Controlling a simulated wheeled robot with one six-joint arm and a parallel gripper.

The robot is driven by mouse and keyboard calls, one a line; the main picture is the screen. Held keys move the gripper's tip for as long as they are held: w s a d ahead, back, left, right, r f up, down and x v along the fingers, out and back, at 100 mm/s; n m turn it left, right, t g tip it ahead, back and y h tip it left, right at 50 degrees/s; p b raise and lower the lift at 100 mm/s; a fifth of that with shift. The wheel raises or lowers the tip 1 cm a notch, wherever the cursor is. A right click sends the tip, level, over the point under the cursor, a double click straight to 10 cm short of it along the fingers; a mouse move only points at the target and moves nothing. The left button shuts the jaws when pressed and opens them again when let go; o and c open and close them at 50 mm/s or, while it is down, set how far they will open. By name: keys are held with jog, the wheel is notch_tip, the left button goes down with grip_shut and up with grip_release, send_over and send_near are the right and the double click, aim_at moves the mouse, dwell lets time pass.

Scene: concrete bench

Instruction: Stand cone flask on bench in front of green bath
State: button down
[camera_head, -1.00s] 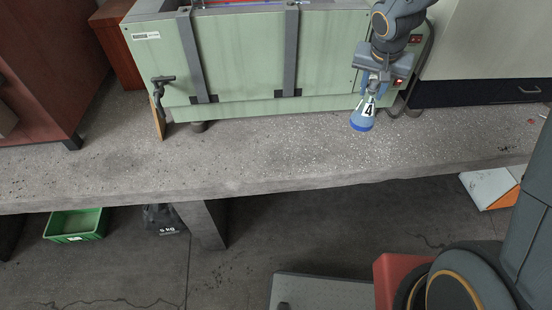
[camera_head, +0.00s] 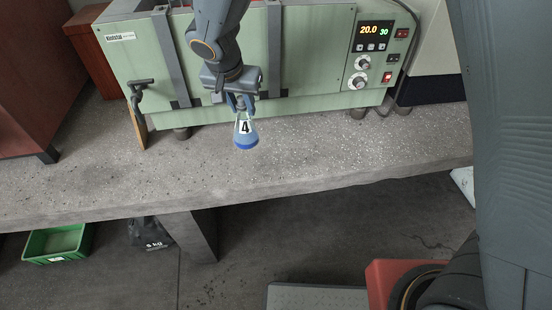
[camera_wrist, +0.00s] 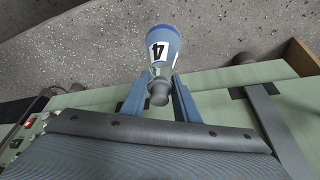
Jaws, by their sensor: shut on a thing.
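The cone flask (camera_head: 246,134) has a blue base band and a white label with a black 4. It hangs upright in my gripper (camera_head: 241,103), in front of the green bath (camera_head: 300,60). My gripper is shut on its neck, below the dark stopper. In the wrist view, the flask (camera_wrist: 163,44) sits between the two blue fingers of my gripper (camera_wrist: 160,88), its base over bare concrete. The flask appears close above the bench (camera_head: 330,150); whether its base touches cannot be told.
The bath has a drain tap (camera_head: 142,88) at its left and a control panel (camera_head: 377,45) at its right. A wooden board (camera_head: 138,127) leans below the tap. The bench front is clear. A green crate (camera_head: 57,243) and a dark weight bag (camera_head: 152,233) are on the floor below.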

aim_at(244, 134)
jog(key=f, duration=0.5)
jog(key=f+p, duration=0.1)
jog(key=f, duration=0.4)
jog(key=shift+s+a, duration=0.1)
jog(key=shift+a, duration=0.1)
jog(key=c, duration=1.4)
grip_release()
jog(key=b+v, duration=0.2)
jog(key=v, duration=1)
